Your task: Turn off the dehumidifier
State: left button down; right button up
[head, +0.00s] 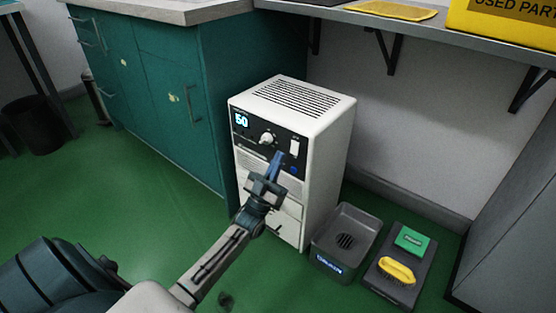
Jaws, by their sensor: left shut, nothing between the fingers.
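The dehumidifier (325,135) is a white upright box with a slotted top, standing on the green floor beside the teal cabinet. Its dark front panel has a lit display (241,119) reading 50, a round pale knob (267,139), a white rocker switch (295,148) and a small blue button or light (294,170). My left gripper (277,156) is shut and empty, with blue fingertips pointing up at the panel, just below and between the knob and the switch. I cannot tell whether the tips touch the panel. My right gripper is not in view.
A grey tray (328,262) with a drain grille sits right of the dehumidifier. Beside it a dark mat (388,289) holds a green box (411,240) and a yellow brush (397,270). A shelf (470,48) overhangs the right. Green floor is open at left.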

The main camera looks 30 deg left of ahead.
pick_arm(q)
jog(key=s+p+v, duration=0.1)
jog(key=v, duration=0.8)
jog(key=shift+r, duration=0.25)
jog(key=shift+s, duration=0.15)
